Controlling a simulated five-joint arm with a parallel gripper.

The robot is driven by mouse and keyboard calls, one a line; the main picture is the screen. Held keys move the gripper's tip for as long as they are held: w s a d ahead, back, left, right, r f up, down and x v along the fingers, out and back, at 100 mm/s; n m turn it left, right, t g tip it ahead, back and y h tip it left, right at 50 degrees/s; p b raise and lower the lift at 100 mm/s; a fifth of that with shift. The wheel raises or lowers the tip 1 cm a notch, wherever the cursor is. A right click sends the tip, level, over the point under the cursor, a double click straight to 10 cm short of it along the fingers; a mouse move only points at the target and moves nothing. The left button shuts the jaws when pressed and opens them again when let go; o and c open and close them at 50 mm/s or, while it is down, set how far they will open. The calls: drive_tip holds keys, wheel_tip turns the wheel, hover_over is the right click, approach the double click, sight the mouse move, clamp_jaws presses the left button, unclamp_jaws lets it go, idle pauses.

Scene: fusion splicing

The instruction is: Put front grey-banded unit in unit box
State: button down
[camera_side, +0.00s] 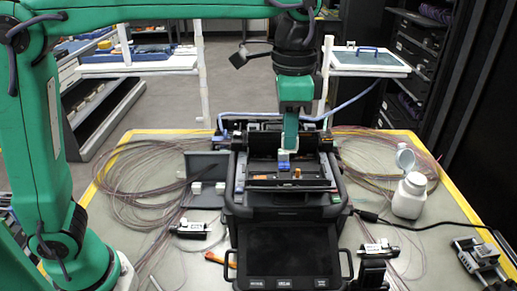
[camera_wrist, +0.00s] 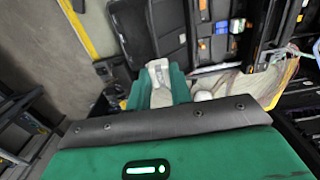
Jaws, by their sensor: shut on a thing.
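My gripper (camera_side: 290,143) hangs point-down over the open top of the black splicer (camera_side: 284,207). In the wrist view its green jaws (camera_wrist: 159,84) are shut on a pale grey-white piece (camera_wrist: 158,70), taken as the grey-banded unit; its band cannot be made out. In the side view a small blue and white block (camera_side: 283,158) shows at the jaw tips, and I cannot tell whether it is held or behind them. Orange pieces (camera_side: 297,172) sit low in the splicer's open top. I cannot tell which container is the unit box.
A grey open holder (camera_side: 207,165) with two white blocks stands left of the splicer. Coiled fibres (camera_side: 140,180) lie on the left. A white bottle (camera_side: 410,195) with an open cap stands right. A small metal device (camera_side: 480,257) lies at the right front.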

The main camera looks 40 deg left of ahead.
drive_tip(key=s+a, duration=0.3)
drive_tip(key=a, duration=0.6)
hover_over(207, 200)
wheel_tip(207, 200, down, 27)
drive_tip(key=shift+r, duration=0.15)
idle(0.3)
drive_tip(key=shift+f, duration=2)
drive_tip(key=shift+f, duration=0.1)
drive_tip(key=c, duration=1.3)
unclamp_jaws()
drive_tip(key=shift+o, duration=0.2)
